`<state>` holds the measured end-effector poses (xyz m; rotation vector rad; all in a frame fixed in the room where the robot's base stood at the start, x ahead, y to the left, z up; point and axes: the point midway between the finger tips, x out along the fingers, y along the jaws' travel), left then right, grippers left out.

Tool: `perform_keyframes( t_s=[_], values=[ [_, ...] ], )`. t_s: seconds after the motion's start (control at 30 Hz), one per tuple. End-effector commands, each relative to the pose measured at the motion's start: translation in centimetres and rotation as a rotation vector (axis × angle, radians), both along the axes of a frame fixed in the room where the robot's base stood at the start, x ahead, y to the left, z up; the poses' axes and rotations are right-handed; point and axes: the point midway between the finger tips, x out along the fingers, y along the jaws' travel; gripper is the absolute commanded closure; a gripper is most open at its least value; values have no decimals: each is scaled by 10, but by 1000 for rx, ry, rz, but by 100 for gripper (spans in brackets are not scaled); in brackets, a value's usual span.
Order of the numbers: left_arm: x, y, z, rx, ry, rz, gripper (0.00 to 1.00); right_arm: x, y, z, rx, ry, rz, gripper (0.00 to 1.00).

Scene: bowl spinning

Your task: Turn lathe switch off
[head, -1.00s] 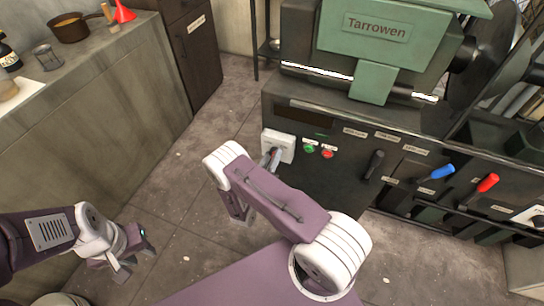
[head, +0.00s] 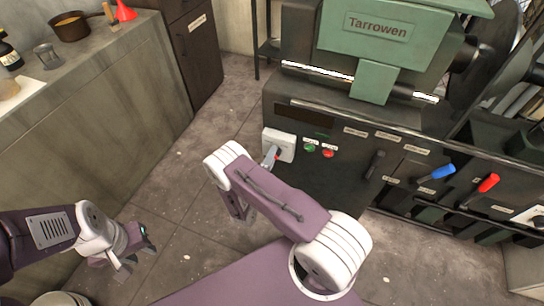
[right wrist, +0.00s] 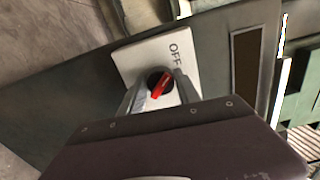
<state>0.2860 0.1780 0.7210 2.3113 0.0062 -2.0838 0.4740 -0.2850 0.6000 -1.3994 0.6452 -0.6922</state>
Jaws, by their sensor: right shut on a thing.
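The lathe switch is a white plate (head: 284,143) on the dark front of the lathe (head: 330,170). In the right wrist view the plate (right wrist: 131,55) carries the word OFF and a red knob (right wrist: 161,86) on a black round base. The knob's red bar slants toward the upper right, roughly toward the OFF lettering. My right gripper (head: 271,156) is at the plate, with its fingers (right wrist: 159,88) on both sides of the knob, shut on it. My left gripper (head: 138,257) is empty and open above the floor at lower left, away from the lathe.
Green (head: 310,147) and red (head: 328,153) buttons sit right of the switch. A black lever (head: 374,165), a blue-handled lever (head: 437,173) and a red-handled lever (head: 487,184) stand further right. A counter (head: 85,95) with a pan (head: 69,27) runs along the left. The floor between is clear.

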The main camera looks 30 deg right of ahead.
Motion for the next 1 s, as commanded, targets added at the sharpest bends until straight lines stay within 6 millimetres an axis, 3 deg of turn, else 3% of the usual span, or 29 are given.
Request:
perform_keyframes(
  t_s=[0.77,0.8,0.83,1.0],
  values=[
    [0,0,0,0,0,0,66,0,0,-1,-55,67,1,100],
    [0,0,0,0,0,0,66,0,0,-1,-55,67,1,50],
    [0,0,0,0,0,0,66,0,0,-1,-55,67,1,42],
    [0,0,0,0,0,0,66,0,0,-1,-55,66,1,41]
  ],
)
